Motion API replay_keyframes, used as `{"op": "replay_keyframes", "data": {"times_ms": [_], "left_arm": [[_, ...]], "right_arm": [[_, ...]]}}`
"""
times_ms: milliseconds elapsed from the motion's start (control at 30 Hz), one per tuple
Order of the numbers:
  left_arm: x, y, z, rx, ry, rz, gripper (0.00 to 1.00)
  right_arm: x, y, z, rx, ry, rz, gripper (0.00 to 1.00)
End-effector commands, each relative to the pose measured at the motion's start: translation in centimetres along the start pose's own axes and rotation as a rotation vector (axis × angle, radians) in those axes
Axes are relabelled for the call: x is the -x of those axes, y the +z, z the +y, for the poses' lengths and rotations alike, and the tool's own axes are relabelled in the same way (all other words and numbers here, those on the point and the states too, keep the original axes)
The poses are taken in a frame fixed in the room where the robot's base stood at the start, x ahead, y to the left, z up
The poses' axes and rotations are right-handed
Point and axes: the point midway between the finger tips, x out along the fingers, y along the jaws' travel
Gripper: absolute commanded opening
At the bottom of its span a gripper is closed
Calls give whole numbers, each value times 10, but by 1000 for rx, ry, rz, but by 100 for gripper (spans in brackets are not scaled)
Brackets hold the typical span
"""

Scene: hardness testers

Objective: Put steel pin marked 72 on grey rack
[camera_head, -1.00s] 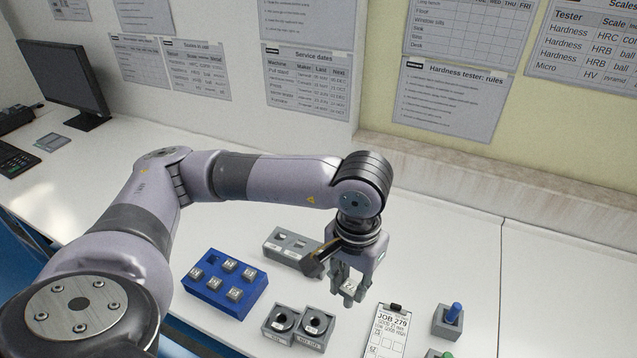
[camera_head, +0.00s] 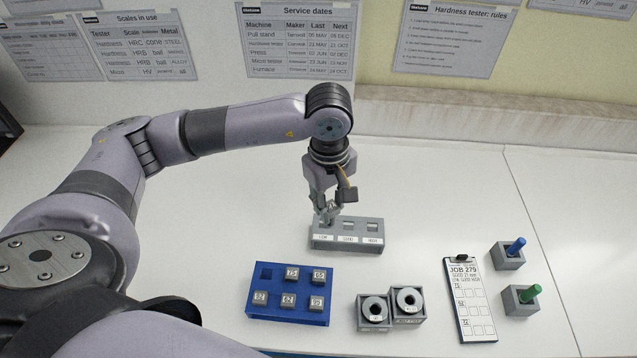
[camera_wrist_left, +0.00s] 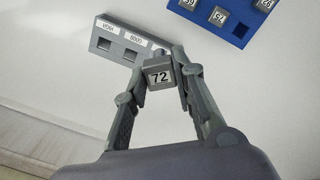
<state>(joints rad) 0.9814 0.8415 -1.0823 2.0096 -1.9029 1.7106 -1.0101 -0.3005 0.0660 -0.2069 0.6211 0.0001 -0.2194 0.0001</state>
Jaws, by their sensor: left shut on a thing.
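My left gripper (camera_head: 327,220) is shut on the steel pin marked 72 (camera_wrist_left: 160,77), a square grey block with a white label in the left wrist view. The grey rack (camera_head: 346,246) has three slots in a row, labelled LOW, GOOD and HIGH; it also shows in the left wrist view (camera_wrist_left: 117,53). The gripper points down over the rack's left end, at the LOW slot. The GOOD and HIGH slots look empty. The fingers and pin hide the LOW slot, and I cannot tell whether the pin touches the rack. My right gripper is out of view.
A blue rack (camera_head: 288,318) with several marked pins and one empty slot stands in front of the grey rack. Two ring holders (camera_head: 374,326), a job clipboard (camera_head: 470,300), and blue-peg (camera_head: 508,260) and green-peg (camera_head: 520,304) blocks stand rightward. The bench behind is clear.

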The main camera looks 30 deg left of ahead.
Motion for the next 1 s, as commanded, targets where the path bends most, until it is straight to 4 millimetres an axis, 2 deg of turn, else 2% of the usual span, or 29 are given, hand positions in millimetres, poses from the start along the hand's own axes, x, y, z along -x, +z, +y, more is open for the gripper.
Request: {"op": "replay_keyframes", "data": {"times_ms": [100,300,500,700,1000], "left_arm": [[-10,-14,13,366,1,-2,0],[-36,-40,26,985,-3,10,0],[-58,-61,30,1465,-2,33,0],[-70,-71,30,1691,2,46,0],[-84,-72,29,1720,3,49,0]], "right_arm": [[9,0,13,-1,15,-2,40],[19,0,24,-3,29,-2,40],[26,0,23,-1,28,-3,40],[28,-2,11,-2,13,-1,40],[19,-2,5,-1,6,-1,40]]}}
